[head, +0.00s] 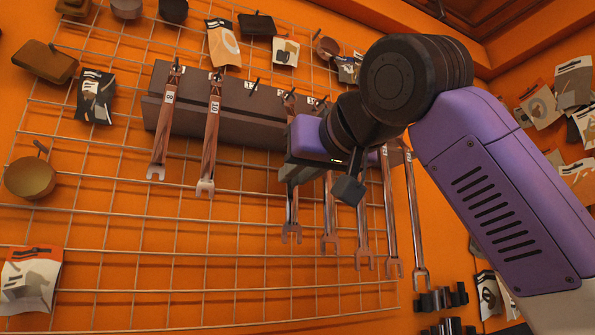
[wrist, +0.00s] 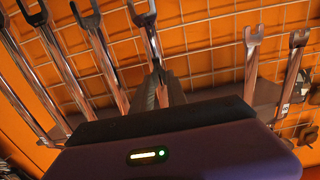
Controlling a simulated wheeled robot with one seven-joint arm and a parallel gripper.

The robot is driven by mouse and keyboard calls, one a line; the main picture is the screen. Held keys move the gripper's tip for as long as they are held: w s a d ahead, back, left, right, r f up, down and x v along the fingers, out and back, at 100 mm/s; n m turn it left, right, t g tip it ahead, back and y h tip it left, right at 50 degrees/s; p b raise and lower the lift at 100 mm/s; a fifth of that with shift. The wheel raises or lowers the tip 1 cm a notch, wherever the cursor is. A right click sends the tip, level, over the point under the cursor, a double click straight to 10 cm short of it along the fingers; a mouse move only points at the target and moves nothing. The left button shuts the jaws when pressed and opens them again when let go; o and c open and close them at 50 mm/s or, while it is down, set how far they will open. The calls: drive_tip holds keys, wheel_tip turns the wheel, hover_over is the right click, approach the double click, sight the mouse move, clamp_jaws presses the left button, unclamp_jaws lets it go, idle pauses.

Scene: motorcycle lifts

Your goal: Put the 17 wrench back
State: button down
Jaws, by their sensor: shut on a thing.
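My gripper (head: 298,172) is in front of the middle of the dark wrench rack (head: 232,118). In the wrist view my gripper's fingers (wrist: 160,86) are shut on a steel wrench (wrist: 150,38), with its open-ended jaw sticking out past them. In the head view this wrench (head: 291,215) hangs jaw down below my gripper. Its number is hidden, and I cannot tell whether it touches a peg. The 8 wrench (head: 162,130) and the 10 wrench (head: 210,140) hang on the left. Several more wrenches (head: 390,220) hang to the right, their upper parts mostly behind my arm.
An empty peg (head: 255,88) shows right of the 10 wrench. The rack is on a wire grid (head: 120,200) against an orange wall. Packets and a round tin (head: 30,178) hang around it. Black clips (head: 443,299) are at lower right. The grid below the wrenches is clear.

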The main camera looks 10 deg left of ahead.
drive_tip(key=c, duration=1.3)
unclamp_jaws()
drive_tip(key=shift+w+f, duration=0.1)
drive_tip(key=shift+o, duration=0.2)
drive_tip(key=b+v, duration=0.3)
drive_tip(key=v, duration=0.4)
drive_tip(key=shift+s+d, duration=0.2)
drive_tip(key=shift+s, duration=0.15)
